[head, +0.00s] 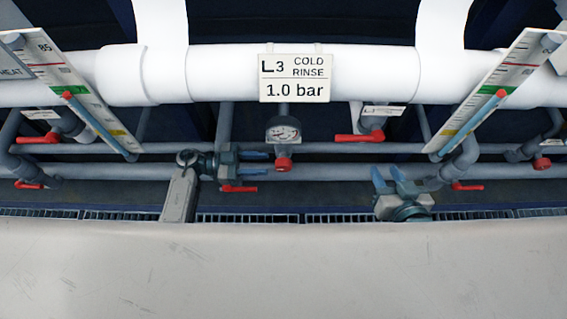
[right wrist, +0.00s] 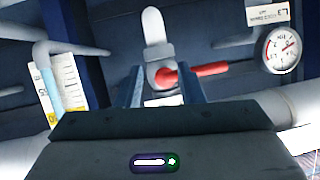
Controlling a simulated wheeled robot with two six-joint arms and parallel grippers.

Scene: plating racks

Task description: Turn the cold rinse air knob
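A sign reading L3 COLD RINSE 1.0 bar (head: 296,78) hangs on the white pipe. Below it are a round gauge (head: 283,131) and a red knob (head: 284,163). To their right is a red lever (head: 358,137) on a grey valve with a small tag, too small to read. No label visibly says air. My left gripper (head: 266,163) is open and empty, its fingers pointing right, just left of the red knob. My right gripper (head: 387,172) is open and empty below the red lever. In the right wrist view, that lever (right wrist: 203,71) shows beyond the open fingers (right wrist: 161,92), pointing toward the gauge (right wrist: 282,50).
Slanted scales stand at left (head: 90,110) and right (head: 485,105). Other red levers sit at lower left (head: 28,184), beneath my left gripper (head: 238,188) and right of my right gripper (head: 467,186). Grey pipes cross behind. A broad pale surface (head: 280,270) fills the front.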

